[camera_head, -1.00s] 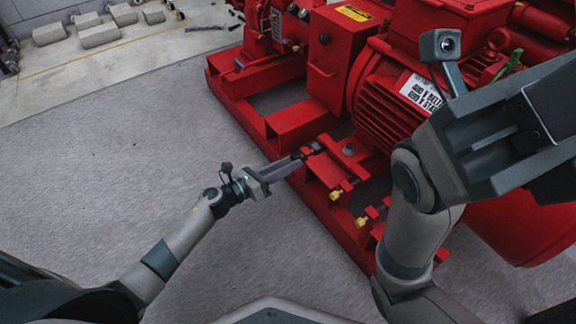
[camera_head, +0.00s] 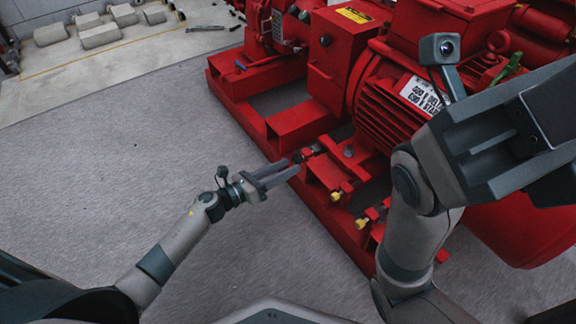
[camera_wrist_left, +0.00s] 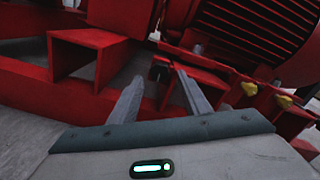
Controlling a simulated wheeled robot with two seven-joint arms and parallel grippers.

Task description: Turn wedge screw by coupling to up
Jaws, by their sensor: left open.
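The wedge screw by the coupling (camera_head: 298,157) is a small dark piece at a red block on the near side of the pump's red base frame. In the left wrist view its dark head (camera_wrist_left: 159,70) shows between and beyond my fingertips. My left gripper (camera_head: 291,168) is open and empty, just short of the screw; its two spread fingers (camera_wrist_left: 160,76) point at it, apart from it as far as I can see. The screw's exact turn angle is too small to tell. My right arm's hand (camera_head: 490,145) looms large at the right; its fingers cannot be made out.
Two yellow-tipped screws (camera_head: 336,196) (camera_head: 361,222) stick out along the same base frame, right of the dark screw. The red motor (camera_head: 395,100) rises behind. The grey floor (camera_head: 120,150) left of the base is clear. Concrete blocks (camera_head: 100,36) lie far back left.

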